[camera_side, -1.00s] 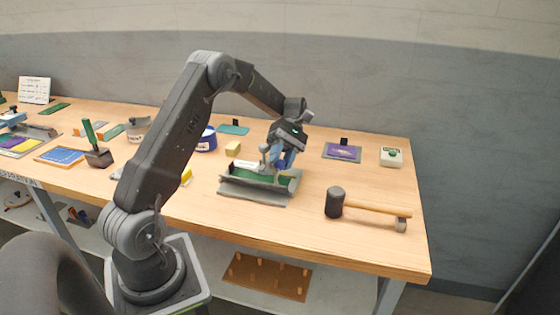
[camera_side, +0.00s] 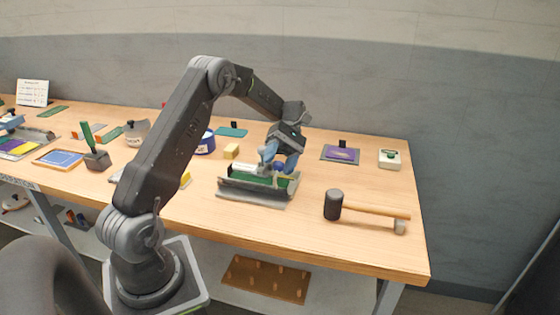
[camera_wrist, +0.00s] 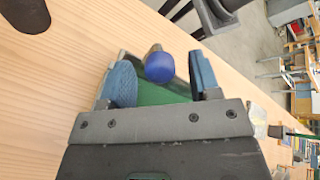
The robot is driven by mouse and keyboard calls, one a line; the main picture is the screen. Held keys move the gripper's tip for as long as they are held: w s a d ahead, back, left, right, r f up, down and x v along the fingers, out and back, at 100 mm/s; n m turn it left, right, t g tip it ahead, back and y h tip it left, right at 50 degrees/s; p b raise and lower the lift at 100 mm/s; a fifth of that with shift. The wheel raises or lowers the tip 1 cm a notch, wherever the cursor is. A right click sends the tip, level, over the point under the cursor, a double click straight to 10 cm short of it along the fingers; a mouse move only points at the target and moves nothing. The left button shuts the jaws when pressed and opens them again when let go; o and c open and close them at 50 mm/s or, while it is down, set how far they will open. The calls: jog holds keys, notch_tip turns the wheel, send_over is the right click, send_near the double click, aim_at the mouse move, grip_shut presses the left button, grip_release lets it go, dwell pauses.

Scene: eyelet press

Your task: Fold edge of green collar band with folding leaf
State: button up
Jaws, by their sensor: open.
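The folding fixture (camera_side: 250,200) is a grey metal trough near the middle of the bench. The green collar band (camera_side: 262,181) lies along it; its green also shows between the fingers in the wrist view (camera_wrist: 158,96). A blue round knob (camera_wrist: 160,67) stands over the band, and it also shows in the side view (camera_side: 279,167). My gripper (camera_side: 280,160) is open, pointing down at the fixture. Its blue fingers are on either side of the knob, and I cannot tell whether they touch it. The folding leaf is not clearly distinguishable, as my gripper covers part of the fixture.
A black-headed mallet (camera_side: 334,204) lies right of the fixture. A purple pad (camera_side: 341,154) and a white button box (camera_side: 389,158) sit behind it. The front of the bench is clear.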

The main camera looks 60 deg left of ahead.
aim_at(275, 177)
jog(key=shift+s+d+r+t+y, duration=0.2)
jog(key=shift+s+d+t+y, duration=0.4)
jog(key=shift+t+y, duration=0.1)
jog(key=s+d+t+y, duration=0.2)
jog(key=shift+f+t+y, duration=0.2)
jog(key=shift+t+y, duration=0.1)
jog(key=shift+s+d+f+t+y, duration=0.3)
jog(key=shift+s+d+t+y, duration=0.2)
jog(key=shift+t+y, duration=0.1)
jog(key=shift+s+d+f+t+y, duration=0.3)
jog(key=shift+s+d+t+y, duration=0.15)
jog(key=shift+t+y, duration=0.15)
jog(key=shift+s+d+f+t+y, duration=0.35)
jog(key=shift+f+t+y, duration=0.1)
jog(key=shift+t+y, duration=0.15)
jog(key=shift+s+d+f+t+y, duration=0.35)
jog(key=shift+f+t+y, duration=0.1)
jog(key=shift+t+y, duration=0.15)
notch_tip(275, 177, up, 14)
jog(key=s+d+m+t, duration=0.5)
jog(key=s+d+m, duration=0.4)
jog(key=m, duration=0.9)
jog(key=shift+s+d+t, duration=0.3)
jog(key=shift+d+t, duration=0.1)
jog(key=shift+d, duration=0.55)
